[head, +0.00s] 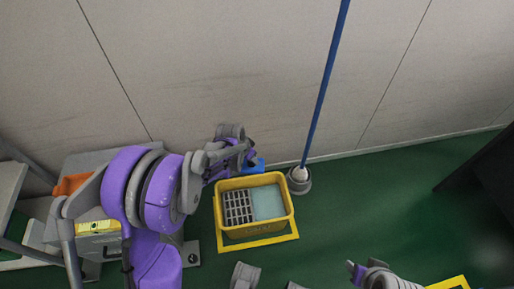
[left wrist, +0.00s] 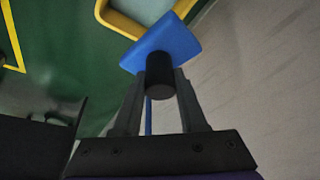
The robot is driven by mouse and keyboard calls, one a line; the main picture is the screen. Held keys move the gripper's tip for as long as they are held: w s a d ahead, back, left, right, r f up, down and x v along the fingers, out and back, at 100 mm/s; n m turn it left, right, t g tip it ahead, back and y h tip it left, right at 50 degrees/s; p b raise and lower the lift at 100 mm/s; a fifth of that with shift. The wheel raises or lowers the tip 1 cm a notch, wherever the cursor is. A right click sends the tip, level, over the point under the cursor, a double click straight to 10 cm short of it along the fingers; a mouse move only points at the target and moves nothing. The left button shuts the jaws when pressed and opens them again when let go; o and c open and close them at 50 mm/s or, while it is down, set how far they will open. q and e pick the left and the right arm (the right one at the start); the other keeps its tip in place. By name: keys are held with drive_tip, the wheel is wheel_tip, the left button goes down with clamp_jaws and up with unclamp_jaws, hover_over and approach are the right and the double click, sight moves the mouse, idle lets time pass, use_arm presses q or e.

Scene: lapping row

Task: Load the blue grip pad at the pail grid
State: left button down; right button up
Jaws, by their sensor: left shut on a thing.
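The blue grip pad (head: 257,166) shows in the head view just behind the pail's far edge, partly hidden by my left gripper (head: 247,156). In the left wrist view, the left gripper (left wrist: 160,92) is shut on the black handle of the blue pad (left wrist: 168,47). The yellow pail (head: 256,228) stands on the floor, with a dark grid (head: 238,207) in its left half and pale water (head: 268,202) in its right half. The pad is outside the grid. My right gripper (head: 354,270) shows at the bottom of the head view; its opening is unclear.
A blue pole (head: 324,88) rises from a grey round holder (head: 299,183) right of the pail, close to the wall (head: 230,70). A grey bench (head: 85,160) stands at left. Green floor (head: 350,210) is free right of the pail.

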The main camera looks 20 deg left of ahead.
use_arm(q)
drive_tip(key=shift+s+a+f+m+g+h+b, duration=0.3)
drive_tip(key=shift+s+a+f+m+b, duration=0.7)
drive_tip(key=shift+f, duration=4.7)
drive_tip(key=shift+s+a+f+m+g+h+b, duration=0.1)
drive_tip(key=shift+s+a+f+m+h+b, duration=0.85)
drive_tip(key=shift+f, duration=4.7)
drive_tip(key=shift+s+a+f+m+g+y+b, duration=0.35)
drive_tip(key=shift+a+f+m+b, duration=1.15)
drive_tip(key=shift+f, duration=4.2)
drive_tip(key=shift+s+d+f+n+b, duration=0.15)
drive_tip(key=shift+d+f+n+b, duration=0.1)
drive_tip(key=shift+d+b, duration=0.05)
drive_tip(key=shift+f, duration=1.1)
wheel_tip(320, 180, up, 7)
drive_tip(key=p, duration=0.3)
drive_tip(key=shift+p, duration=0.3)
